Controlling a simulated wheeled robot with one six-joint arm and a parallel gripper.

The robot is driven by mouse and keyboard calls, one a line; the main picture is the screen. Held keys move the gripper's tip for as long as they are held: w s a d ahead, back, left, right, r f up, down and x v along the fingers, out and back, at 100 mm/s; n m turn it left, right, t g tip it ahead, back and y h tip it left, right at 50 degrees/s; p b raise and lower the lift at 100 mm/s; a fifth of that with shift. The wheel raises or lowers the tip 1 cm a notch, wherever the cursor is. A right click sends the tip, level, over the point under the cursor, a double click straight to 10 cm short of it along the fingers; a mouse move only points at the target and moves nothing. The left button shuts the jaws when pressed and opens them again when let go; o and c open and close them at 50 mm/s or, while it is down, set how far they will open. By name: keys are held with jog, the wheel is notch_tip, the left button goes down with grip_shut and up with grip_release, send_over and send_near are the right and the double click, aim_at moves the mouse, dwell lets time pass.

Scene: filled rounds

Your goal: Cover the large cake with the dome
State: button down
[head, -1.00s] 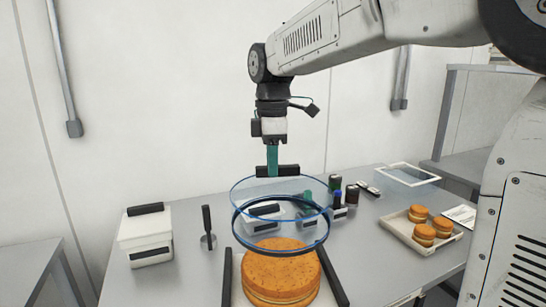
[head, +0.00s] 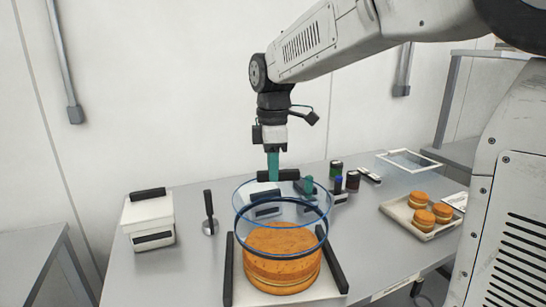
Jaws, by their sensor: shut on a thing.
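The large cake (head: 283,274) is orange-brown and layered, and sits on a white board with dark side rails (head: 338,272). The clear dome (head: 240,203) has a blue rim and a black handle on top. My gripper (head: 273,178) is shut on the dome's handle, its fingertips partly lost against the dark bar. The dome hangs level over the cake, roughly centred. Its lower rim crosses in front of the cake's upper part, and the cake's lower sides show below it. I cannot tell whether the rim is just above the cake's top or slightly around it.
Small jars (head: 353,181) stand behind the dome. A tray (head: 408,222) with small round cakes and an empty white frame (head: 409,160) lie at right.

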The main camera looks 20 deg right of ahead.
aim_at(273, 185)
jog(key=shift+f, duration=5.9)
jog(key=c, duration=0.8)
grip_release()
jog(key=shift+o, duration=0.2)
jog(key=shift+r, duration=3.5)
